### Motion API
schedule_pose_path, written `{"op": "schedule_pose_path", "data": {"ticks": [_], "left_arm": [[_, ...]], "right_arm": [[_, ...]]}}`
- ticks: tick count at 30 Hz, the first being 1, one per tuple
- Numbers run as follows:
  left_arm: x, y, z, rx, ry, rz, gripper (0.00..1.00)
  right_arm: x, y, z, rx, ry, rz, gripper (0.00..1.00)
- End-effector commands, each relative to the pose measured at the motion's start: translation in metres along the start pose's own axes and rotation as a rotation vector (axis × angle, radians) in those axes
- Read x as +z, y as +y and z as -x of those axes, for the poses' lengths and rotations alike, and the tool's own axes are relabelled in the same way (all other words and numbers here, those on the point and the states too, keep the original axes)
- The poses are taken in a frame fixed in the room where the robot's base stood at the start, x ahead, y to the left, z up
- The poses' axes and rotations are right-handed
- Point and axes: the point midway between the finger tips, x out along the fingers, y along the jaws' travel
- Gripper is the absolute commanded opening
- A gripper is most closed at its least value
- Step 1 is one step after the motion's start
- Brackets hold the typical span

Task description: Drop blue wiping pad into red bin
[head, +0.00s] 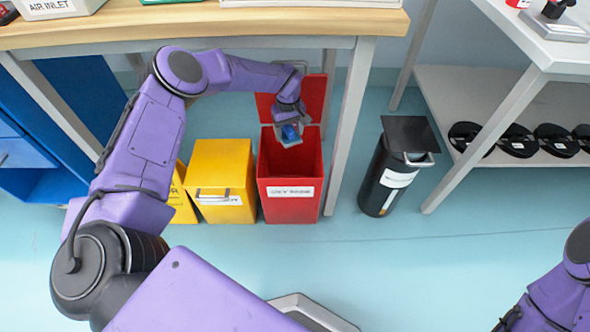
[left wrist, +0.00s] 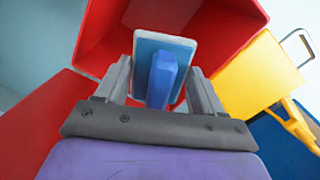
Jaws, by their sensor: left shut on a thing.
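The red bin (head: 292,190) stands on the floor under the wooden bench with its red lid (head: 315,100) raised, and its inside is open to view. The bin also fills the top of the left wrist view (left wrist: 100,35). My left gripper (head: 288,128) is over the bin's opening, pointing down. It is shut on the blue wiping pad (head: 290,133), a blue-handled pad with a light plate. The left wrist view shows the pad (left wrist: 163,78) between the two fingers, above the bin's mouth. The right gripper is out of view; only part of that arm shows at the lower right.
A yellow bin (head: 222,180) stands to the left of the red bin. A black bin (head: 390,175) with a flat lid stands to the right. The wooden bench (head: 220,25) and its metal leg are close to the left arm. Open floor lies in front.

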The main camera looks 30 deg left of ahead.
Motion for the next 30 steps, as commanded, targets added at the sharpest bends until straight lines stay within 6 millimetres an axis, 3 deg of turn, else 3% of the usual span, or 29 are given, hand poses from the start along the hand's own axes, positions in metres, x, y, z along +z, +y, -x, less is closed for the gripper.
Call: {"op": "schedule_pose_path", "data": {"ticks": [5, 16, 27, 28, 30], "left_arm": [[-0.004, -0.009, -0.007, 0.0, 0.001, 0.017, 0.4], [-0.007, -0.016, -0.055, -0.001, 0.0, 0.027, 0.4], [-0.007, -0.014, -0.06, 0.001, 0.0, 0.023, 0.4], [-0.007, -0.014, -0.06, 0.001, 0.0, 0.023, 0.75], [-0.006, -0.014, -0.06, 0.001, 0.0, 0.023, 0.97]], "right_arm": [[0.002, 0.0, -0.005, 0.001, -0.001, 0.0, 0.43], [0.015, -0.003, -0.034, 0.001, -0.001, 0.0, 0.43], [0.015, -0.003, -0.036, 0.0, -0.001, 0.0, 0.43], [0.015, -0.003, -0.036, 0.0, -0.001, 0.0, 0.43], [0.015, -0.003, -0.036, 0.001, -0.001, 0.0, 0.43]]}}
